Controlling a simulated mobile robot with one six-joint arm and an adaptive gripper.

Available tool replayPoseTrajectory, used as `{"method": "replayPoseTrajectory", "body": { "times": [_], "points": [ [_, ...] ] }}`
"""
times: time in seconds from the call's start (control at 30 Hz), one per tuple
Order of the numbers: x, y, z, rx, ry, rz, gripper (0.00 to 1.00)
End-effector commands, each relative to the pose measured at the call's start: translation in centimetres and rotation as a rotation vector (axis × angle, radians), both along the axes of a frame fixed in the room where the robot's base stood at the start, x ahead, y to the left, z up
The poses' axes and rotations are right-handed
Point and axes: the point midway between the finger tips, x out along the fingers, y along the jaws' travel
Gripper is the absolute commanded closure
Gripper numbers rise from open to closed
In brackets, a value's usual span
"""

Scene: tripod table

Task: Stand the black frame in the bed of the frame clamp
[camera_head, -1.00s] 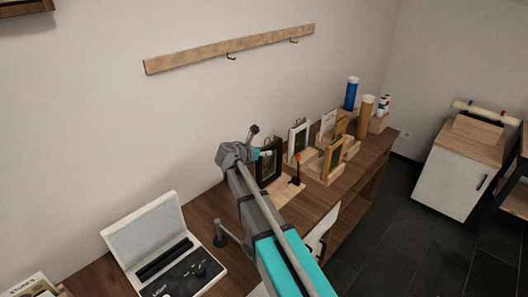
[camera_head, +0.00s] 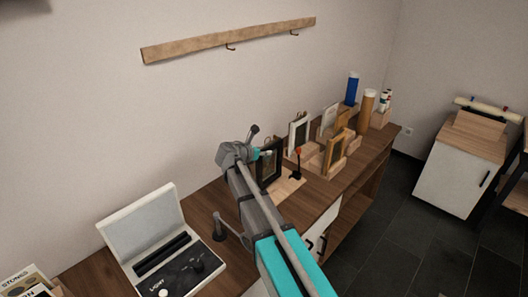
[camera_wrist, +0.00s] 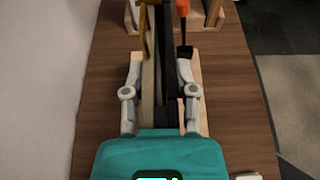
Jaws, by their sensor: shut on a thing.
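The black frame (camera_head: 267,166) is upright in my gripper (camera_wrist: 162,75), above or at the frame clamp. In the wrist view the black frame (camera_wrist: 172,100) shows edge-on as a dark strip between the two grey fingers, which are shut on it. The frame clamp has a pale wooden base (camera_head: 289,186) and a dark lever with an orange-red handle (camera_head: 298,151). In the wrist view the base (camera_wrist: 201,75) shows under and right of the fingers, with the orange handle (camera_wrist: 183,7) ahead. The frame's lower edge and the bed are partly hidden, so I cannot tell whether they touch.
An open white case (camera_head: 145,225) stands on the wooden table (camera_head: 205,205) at left. A white frame (camera_head: 299,132) and a golden frame (camera_head: 334,153) stand beyond the clamp. A blue tube (camera_head: 352,88) and orange tube (camera_head: 367,108) stand farther back. The wall is close behind.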

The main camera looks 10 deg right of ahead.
Motion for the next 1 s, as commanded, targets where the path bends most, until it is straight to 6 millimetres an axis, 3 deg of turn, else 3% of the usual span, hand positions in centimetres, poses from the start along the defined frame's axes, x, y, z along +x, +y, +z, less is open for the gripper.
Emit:
{"method": "replayPoseTrajectory", "body": {
  "times": [0.5,1.0],
  "points": [
    [0.1,0.0,-1.7,-0.001,0.0,0.0,1.0],
    [0.1,0.0,-1.9,-0.002,0.0,0.0,1.0]
  ]
}}
